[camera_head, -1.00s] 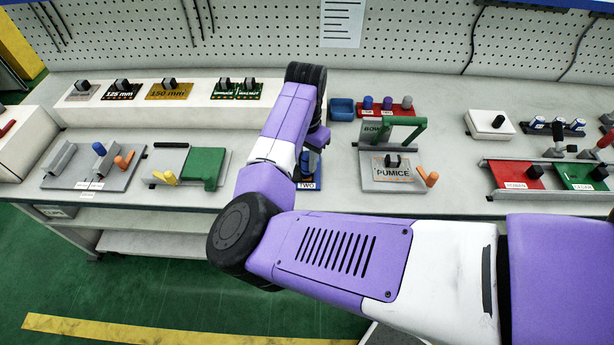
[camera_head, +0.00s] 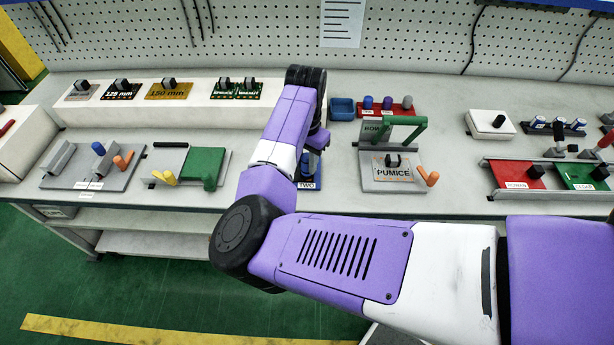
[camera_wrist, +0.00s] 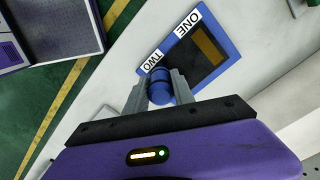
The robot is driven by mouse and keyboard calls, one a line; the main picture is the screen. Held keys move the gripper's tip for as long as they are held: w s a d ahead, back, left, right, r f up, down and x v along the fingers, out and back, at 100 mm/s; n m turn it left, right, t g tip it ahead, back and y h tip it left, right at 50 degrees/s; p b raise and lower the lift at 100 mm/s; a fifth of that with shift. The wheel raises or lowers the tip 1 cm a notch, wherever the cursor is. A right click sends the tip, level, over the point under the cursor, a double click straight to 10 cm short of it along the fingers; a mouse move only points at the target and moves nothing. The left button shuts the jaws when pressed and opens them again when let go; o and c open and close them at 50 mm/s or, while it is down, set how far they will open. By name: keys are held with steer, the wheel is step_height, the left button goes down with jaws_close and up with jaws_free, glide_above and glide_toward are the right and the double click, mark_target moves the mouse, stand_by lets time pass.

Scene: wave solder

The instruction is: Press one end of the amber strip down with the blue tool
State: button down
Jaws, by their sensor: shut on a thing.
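My gripper (camera_wrist: 158,88) is shut on the blue tool (camera_wrist: 160,92), a short rounded blue piece between the two grey fingers in the wrist view. The tool is over the near edge of a blue frame (camera_wrist: 226,66), close to the label TWO (camera_wrist: 152,61). The label ONE (camera_wrist: 188,23) is at the other end.
To the right stands a grey fixture marked PUMICE (camera_head: 393,173) with a green handle and an orange lever. A green block fixture (camera_head: 205,166) is to the left. A small blue bin (camera_head: 342,108) and a red rack (camera_head: 387,108) are behind.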

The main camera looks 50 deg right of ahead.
steer(key=shift+f, duration=0.1)
stand_by(0.3)
step_height(320, 180, up, 7)
steer(key=p, duration=0.6)
steer(key=shift+p, duration=0.3)
